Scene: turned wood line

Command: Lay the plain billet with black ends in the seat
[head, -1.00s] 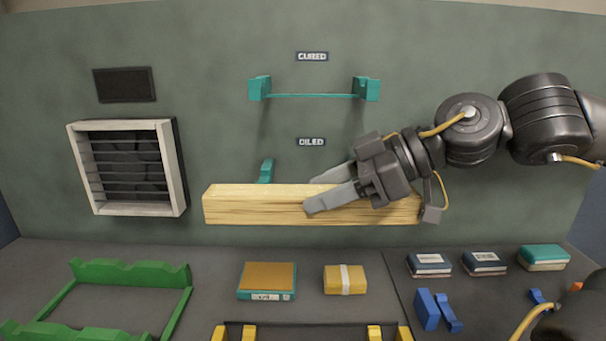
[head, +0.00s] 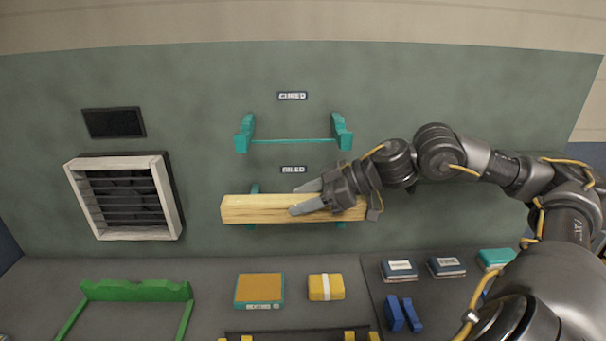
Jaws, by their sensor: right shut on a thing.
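The upper teal bracket pair (head: 292,141) is empty. My left gripper is not in view.
A green cradle (head: 137,291) stands front left. A yellow-topped box (head: 259,290), a yellow wrapped block (head: 326,287), blue blocks (head: 394,313) and several small boxes (head: 447,266) lie on the bench. A vent (head: 124,197) is on the left wall. Yellow posts show at the bottom edge.

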